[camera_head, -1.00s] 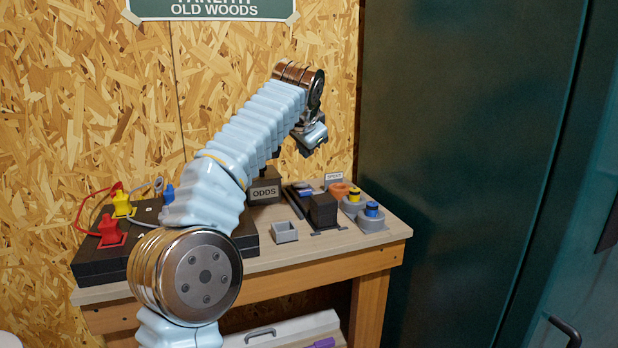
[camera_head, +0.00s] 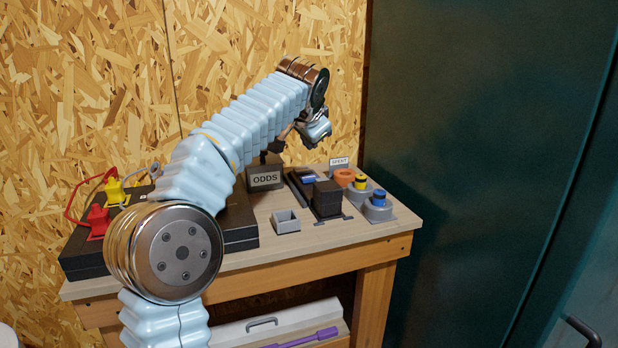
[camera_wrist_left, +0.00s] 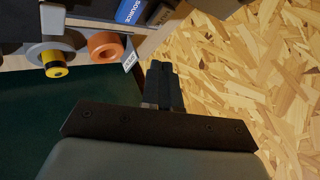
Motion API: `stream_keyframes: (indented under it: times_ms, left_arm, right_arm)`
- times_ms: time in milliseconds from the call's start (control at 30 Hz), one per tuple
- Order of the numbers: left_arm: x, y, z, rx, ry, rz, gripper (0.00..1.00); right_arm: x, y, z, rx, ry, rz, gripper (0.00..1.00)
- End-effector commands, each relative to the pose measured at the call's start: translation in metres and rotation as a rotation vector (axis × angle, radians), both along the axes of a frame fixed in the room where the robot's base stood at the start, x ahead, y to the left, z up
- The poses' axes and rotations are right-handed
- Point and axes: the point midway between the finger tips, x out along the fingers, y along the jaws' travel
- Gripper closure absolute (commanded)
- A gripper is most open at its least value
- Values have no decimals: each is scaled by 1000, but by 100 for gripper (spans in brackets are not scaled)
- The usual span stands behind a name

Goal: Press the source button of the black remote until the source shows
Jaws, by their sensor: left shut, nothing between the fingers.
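My left gripper (camera_head: 313,142) hangs above the back of the bench, near the board wall. In the left wrist view its dark fingers (camera_wrist_left: 162,82) are shut with nothing between them. A blue panel lettered SOURCE (camera_wrist_left: 133,10) shows at the top edge of that view, apart from the fingers. In the head view a small blue patch (camera_head: 309,180) shows in a dark holder behind an upright black block (camera_head: 327,198). I cannot tell for sure which dark piece is the black remote, and I see no source button clearly. My right gripper is out of view.
An ODDS box (camera_head: 265,179), a small grey bin (camera_head: 285,222), an orange ring (camera_head: 343,177) and yellow (camera_head: 361,182) and blue (camera_head: 380,197) knobs crowd the bench. A SPENT sign (camera_head: 339,162) stands behind. A black case (camera_head: 240,232) fills the left. A green panel rises right.

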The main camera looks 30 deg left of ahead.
Motion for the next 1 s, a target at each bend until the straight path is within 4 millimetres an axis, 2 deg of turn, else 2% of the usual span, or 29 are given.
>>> stream_keyframes:
  times_ms: [167, 200, 333, 500, 1000]
  left_arm:
    - [-1, 0, -26, 0, 2, 1, 100]
    - [0, 0, -36, -1, 0, 0, 100]
    - [0, 0, -47, -1, 0, 1, 100]
    - [0, 0, -52, -1, 0, 1, 100]
    - [0, 0, -52, -1, 0, 1, 100]
  right_arm:
    - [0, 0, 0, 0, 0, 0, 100]
    - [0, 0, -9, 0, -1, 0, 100]
    - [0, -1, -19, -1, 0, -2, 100]
    - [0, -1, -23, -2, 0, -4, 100]
    - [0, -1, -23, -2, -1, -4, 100]
